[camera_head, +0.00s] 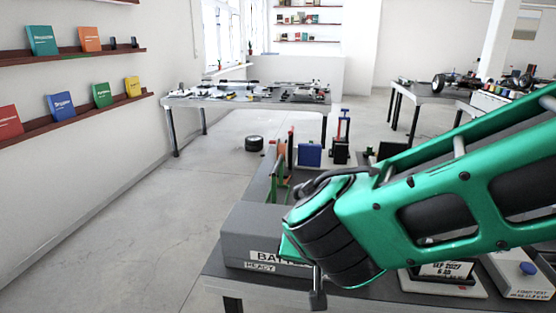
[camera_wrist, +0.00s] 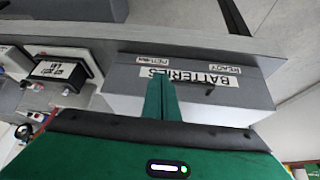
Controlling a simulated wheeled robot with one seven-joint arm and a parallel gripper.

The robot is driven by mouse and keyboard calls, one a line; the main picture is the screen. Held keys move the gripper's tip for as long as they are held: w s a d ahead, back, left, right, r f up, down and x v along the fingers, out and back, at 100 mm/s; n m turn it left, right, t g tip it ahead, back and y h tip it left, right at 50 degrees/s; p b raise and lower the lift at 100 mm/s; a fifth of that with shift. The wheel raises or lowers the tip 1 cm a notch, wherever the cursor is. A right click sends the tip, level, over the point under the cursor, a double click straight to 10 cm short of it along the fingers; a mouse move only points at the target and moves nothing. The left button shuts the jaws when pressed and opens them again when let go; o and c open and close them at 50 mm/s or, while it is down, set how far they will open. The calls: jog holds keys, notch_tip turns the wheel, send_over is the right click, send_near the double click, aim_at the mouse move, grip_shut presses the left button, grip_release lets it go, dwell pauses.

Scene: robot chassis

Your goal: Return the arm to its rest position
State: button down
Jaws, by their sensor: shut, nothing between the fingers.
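My green arm reaches in from the right of the head view, over the near worktable (camera_head: 225,271). Its dark, rounded wrist joint hangs just in front of the grey batteries box (camera_head: 262,222) and covers part of its label. In the wrist view, my gripper (camera_wrist: 162,82) shows as green fingers closed together with nothing between them. The fingertips overlap the front of the batteries box (camera_wrist: 125,85) in that view; I cannot tell whether they touch it. The box's labels appear upside down there.
A labelled device (camera_wrist: 62,72) stands beside the box on the worktable. Another table (camera_head: 250,103) with parts stands farther back. Open floor lies at left.

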jog(key=s+d+r+m+g+h, duration=0.1)
jog(key=s+d+g, duration=0.1)
jog(key=d, duration=0.9)
jog(key=s+d+r+m+g, duration=0.1)
jog(key=s+d+g, duration=0.1)
jog(key=d, duration=0.8)
jog(key=s+d+m+g+y, duration=0.1)
jog(key=s+d+g+y, duration=0.1)
jog(key=s+d, duration=0.7)
jog(key=s+y, duration=0.1)
jog(key=s, duration=0.3)
jog(key=shift+d, duration=0.35)
jog(key=shift+d+r, duration=0.1)
